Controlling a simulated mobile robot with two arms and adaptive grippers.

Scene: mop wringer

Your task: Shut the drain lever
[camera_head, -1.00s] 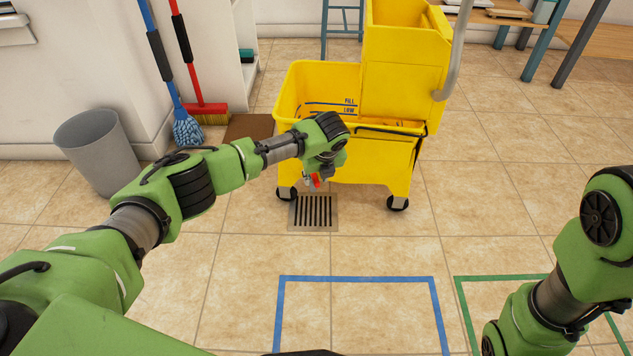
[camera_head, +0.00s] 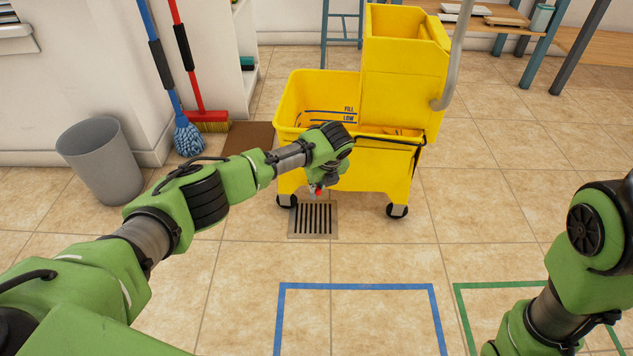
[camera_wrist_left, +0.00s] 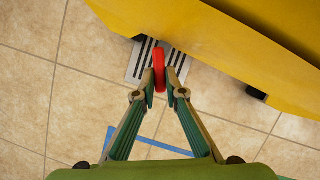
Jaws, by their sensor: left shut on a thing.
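The red drain lever (camera_head: 319,190) sits low on the front of the yellow mop bucket (camera_head: 372,165), above the floor drain. In the left wrist view the lever (camera_wrist_left: 159,68) stands between my left fingertips. My left gripper (camera_wrist_left: 160,88) is shut on it; in the head view this gripper (camera_head: 318,187) is small and partly hidden by my wrist. The lever's mount on the bucket is hidden. My right arm shows at the right edge, but its gripper is out of the picture.
A floor drain grate (camera_head: 313,219) lies below the lever. A grey bin (camera_head: 100,160), a blue mop (camera_head: 187,136) and a red broom (camera_head: 208,120) stand at the left. Blue tape (camera_head: 358,286) and green tape (camera_head: 500,284) mark the clear floor in front.

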